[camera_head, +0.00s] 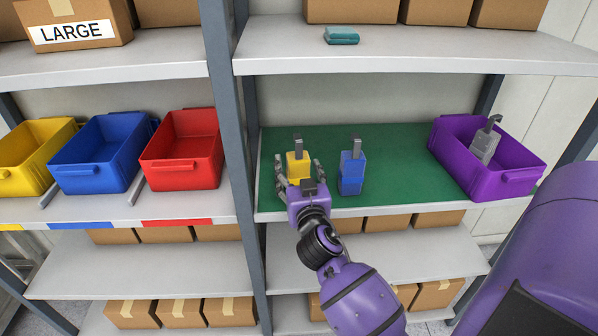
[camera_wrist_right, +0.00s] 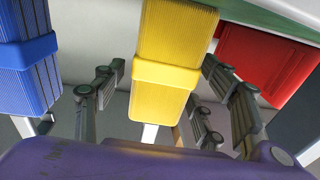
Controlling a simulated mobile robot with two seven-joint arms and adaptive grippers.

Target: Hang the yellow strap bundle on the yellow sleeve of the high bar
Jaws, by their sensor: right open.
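The yellow strap bundle (camera_head: 297,165) stands upright on a green mat, with a grey hook on top. It also shows large in the right wrist view (camera_wrist_right: 172,60). My right gripper (camera_head: 298,170) is open, reaching in from the front, with its fingers on both sides of the yellow bundle. In the right wrist view the fingers (camera_wrist_right: 165,98) flank the bundle with gaps visible, so it is not clamped. My left gripper is not in view. The high bar and its yellow sleeve are not in view.
A blue bundle (camera_head: 352,172) stands close to the right of my gripper. A purple bin (camera_head: 510,180) holding a grey bundle (camera_head: 485,143) is at the right. Yellow, blue and red bins (camera_head: 183,173) sit left of the grey post (camera_head: 225,110). A shelf (camera_head: 430,52) hangs above.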

